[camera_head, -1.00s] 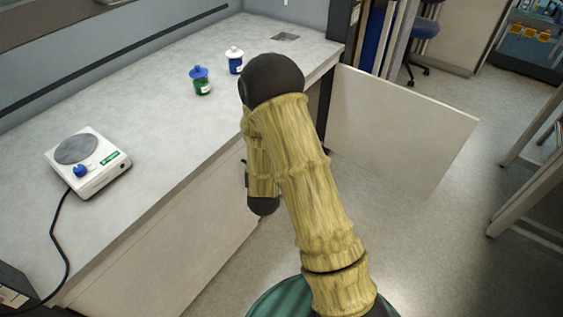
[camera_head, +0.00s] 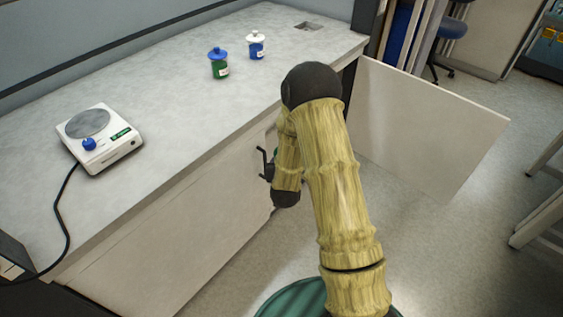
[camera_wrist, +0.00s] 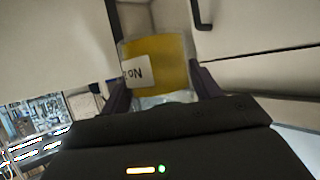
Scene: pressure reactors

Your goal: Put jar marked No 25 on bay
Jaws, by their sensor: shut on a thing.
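In the wrist view a jar with yellow contents (camera_wrist: 160,62) stands between my gripper's fingers. Its white label (camera_wrist: 138,73) reads "No 2", with the rest cut off or turned out of sight. My gripper (camera_wrist: 160,88) is shut on this jar, one dark finger on each side. In the head view my arm hides most of the gripper and jar beside the cabinet front. I cannot tell which place is the bay.
A white panel (camera_head: 430,130) stands out at the right. The counter's middle is clear.

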